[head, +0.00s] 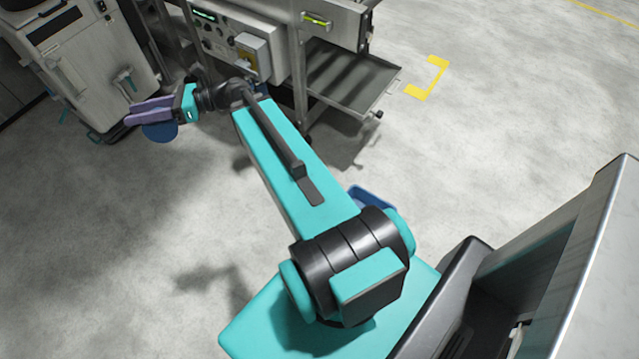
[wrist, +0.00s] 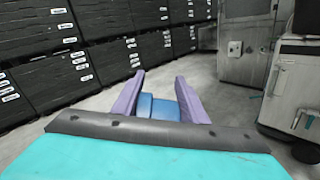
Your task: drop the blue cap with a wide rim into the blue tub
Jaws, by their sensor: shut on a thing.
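My gripper (head: 132,111) has purple fingers and is stretched out to the upper left in the head view. It is shut on the blue cap (head: 160,132), whose rounded part hangs below the fingers, above the floor. In the wrist view the cap (wrist: 160,109) shows between the two fingers (wrist: 157,82). A blue tub (head: 374,195) shows only as a small piece of rim behind my arm in the head view; the rest of it is hidden. The gripper is far from this tub. The tub is not visible in the wrist view.
A metal machine with a control panel (head: 222,38) and a low tray (head: 350,82) stands beyond my arm. A pale cabinet (head: 85,60) stands at the upper left. Stacked black crates (wrist: 60,60) line the wrist view's left. Grey floor (head: 90,240) is clear at left.

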